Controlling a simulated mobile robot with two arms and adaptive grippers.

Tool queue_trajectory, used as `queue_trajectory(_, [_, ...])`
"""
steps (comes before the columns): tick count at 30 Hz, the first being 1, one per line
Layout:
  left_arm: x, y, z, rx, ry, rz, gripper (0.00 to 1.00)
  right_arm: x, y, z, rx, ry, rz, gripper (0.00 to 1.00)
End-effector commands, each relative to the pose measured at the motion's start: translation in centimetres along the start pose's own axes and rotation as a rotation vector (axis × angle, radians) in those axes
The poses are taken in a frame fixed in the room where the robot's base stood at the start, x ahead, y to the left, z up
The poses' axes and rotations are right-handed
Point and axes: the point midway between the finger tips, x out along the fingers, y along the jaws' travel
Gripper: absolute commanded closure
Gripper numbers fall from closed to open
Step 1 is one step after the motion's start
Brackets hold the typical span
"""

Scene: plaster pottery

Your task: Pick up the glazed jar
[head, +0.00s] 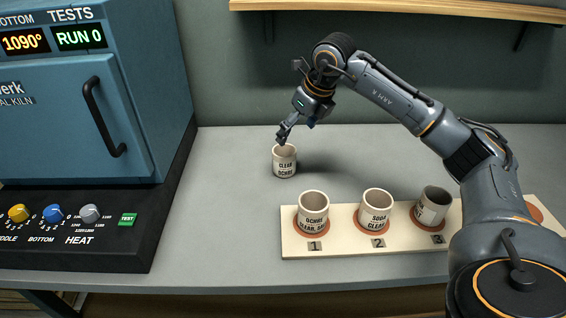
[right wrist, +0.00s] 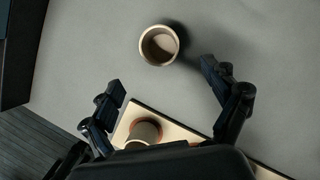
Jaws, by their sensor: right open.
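A small cream jar (head: 285,163) lettered "CLEAR" and "OCHRE" stands upright and alone on the grey table. My right gripper (head: 283,136) is just above and behind its rim in the head view. In the right wrist view the lone jar (right wrist: 160,45) is beyond the two spread fingertips (right wrist: 166,82), with nothing between them. My left gripper is not in view.
The cream board (head: 290,242) has brown round spots and number tags along its front. A blue kiln (head: 60,130) with a control panel fills the left. A wooden shelf (head: 420,8) runs along the wall above. The table behind the jars is clear.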

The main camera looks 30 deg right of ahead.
Motion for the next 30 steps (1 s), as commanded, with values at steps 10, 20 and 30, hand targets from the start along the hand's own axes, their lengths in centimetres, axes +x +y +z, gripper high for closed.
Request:
queue_trajectory(10, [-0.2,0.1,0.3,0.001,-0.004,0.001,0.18,5.7,0.2,0.0,-0.001,0.001,0.005,0.13])
queue_trajectory(20, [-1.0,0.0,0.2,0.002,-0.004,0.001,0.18,9.3,0.0,0.3,0.0,0.003,0.007,0.13])
queue_trajectory(30, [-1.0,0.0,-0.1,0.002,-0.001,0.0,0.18,11.2,0.0,0.3,-0.002,-0.001,0.005,0.13])
